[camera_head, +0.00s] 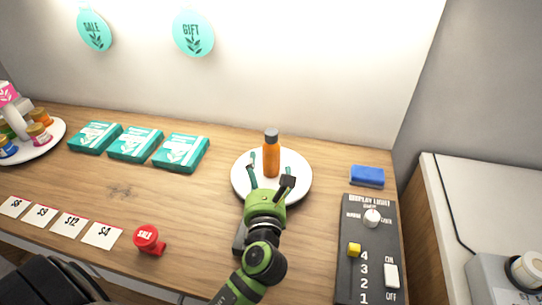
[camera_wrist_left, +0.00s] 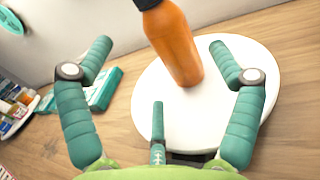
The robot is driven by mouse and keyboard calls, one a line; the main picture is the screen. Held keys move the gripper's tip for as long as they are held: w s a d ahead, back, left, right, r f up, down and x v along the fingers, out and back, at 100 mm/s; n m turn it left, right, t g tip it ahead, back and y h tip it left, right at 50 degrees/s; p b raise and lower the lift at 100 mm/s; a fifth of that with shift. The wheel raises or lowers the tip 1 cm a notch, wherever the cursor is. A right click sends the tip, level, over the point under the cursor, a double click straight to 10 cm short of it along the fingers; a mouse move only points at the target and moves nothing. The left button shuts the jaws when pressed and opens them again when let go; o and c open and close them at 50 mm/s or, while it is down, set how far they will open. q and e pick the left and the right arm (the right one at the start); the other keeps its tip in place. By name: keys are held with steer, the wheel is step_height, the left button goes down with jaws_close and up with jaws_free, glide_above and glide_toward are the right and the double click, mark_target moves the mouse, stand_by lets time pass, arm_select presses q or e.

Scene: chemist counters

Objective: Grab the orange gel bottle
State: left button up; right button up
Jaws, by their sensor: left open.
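The orange gel bottle (camera_head: 271,158) with a dark grey cap stands upright on a round white plate (camera_head: 299,185) on the wooden counter. My left gripper (camera_head: 268,177) is over the near part of the plate, just in front of the bottle. In the left wrist view the bottle (camera_wrist_left: 173,45) stands ahead, between the spread green fingers of my left gripper (camera_wrist_left: 163,62), and no finger appears to touch it. The gripper is open and empty. The bottle's cap is partly cut off at the top of that view. My right gripper is not in view.
Teal boxes (camera_head: 135,144) lie in a row left of the plate. Price cards (camera_head: 70,225) and a red SALE stamp (camera_head: 147,239) lie nearer the front. At right are a blue sponge-like block (camera_head: 367,176) and a dark switch panel (camera_head: 368,260). A round display (camera_head: 50,142) holds small jars at far left.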

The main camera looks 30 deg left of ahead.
mark_target(267, 160)
arm_select(q)
steer(key=shift+p+x, duration=0.4)
steer(key=shift+x, duration=0.65)
steer(key=shift+d+p+x, duration=0.25)
steer(key=shift+p+x, duration=0.05)
steer(key=shift+x, duration=2.15)
steer(key=shift+f, duration=0.15)
steer(key=shift+d, duration=0.1)
steer(key=c, duration=1.2)
steer(key=shift+c, duration=1)
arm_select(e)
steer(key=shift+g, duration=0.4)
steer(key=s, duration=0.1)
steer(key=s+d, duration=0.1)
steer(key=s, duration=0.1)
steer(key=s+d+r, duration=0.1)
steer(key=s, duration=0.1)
